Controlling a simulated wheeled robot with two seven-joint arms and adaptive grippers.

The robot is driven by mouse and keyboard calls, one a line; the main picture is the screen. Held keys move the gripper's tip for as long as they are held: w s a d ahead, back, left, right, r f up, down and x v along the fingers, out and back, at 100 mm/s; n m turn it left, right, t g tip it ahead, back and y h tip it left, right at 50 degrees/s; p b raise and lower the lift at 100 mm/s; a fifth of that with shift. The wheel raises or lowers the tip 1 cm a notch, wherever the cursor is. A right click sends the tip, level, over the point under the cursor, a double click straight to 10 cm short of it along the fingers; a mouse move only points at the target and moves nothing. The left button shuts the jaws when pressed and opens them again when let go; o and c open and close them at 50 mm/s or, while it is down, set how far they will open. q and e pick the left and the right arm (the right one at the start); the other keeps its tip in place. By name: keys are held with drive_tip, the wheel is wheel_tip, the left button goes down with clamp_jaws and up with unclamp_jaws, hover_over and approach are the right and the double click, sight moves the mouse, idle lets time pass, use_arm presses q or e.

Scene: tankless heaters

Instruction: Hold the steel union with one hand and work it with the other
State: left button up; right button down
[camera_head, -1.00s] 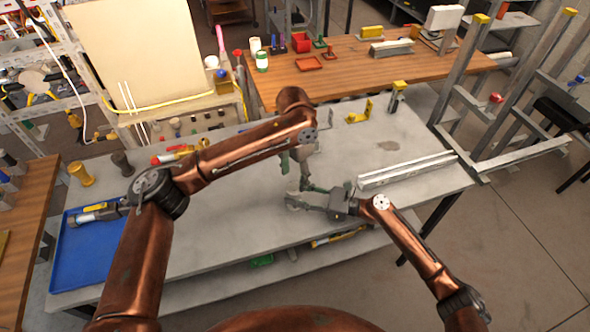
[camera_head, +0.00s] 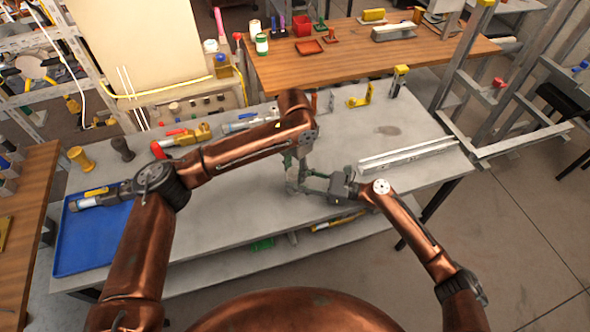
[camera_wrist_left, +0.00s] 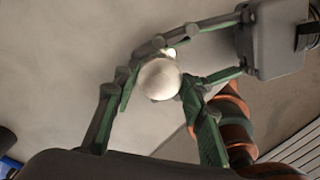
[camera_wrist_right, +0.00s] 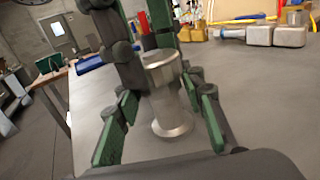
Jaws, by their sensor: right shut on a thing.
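The steel union (camera_wrist_right: 168,95) is a pale grey, spool-shaped piece with a wide flanged foot and a round top. It stands roughly upright between the green-padded fingers of my right gripper (camera_wrist_right: 160,120), which is shut on it. In the left wrist view the union (camera_wrist_left: 160,78) shows end-on as a round pale knob. My left gripper (camera_wrist_left: 165,105) is above it with its fingers on either side, and they look spread with small gaps. In the head view my left gripper (camera_head: 298,165) and right gripper (camera_head: 305,182) meet over the bench; the fingers largely hide the union there.
The grey bench (camera_head: 235,225) is clear around the grippers. A blue tray (camera_head: 95,240) with a metal fitting lies at the left. A red-and-yellow valve (camera_head: 185,138) lies at the back left. A steel channel (camera_head: 408,155) lies at the right, and a yellow bracket (camera_head: 358,102) behind.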

use_arm(q)
drive_tip(key=c, duration=0.7)
drive_tip(key=n, duration=0.4)
drive_tip(key=shift+w+a, duration=0.15)
drive_tip(key=shift+a, duration=0.05)
use_arm(e)
drive_tip(key=shift+d, duration=0.1)
idle(0.5)
use_arm(q)
drive_tip(key=o, duration=1.3)
drive_tip(key=shift+d, duration=0.15)
drive_tip(key=shift+r, duration=0.15)
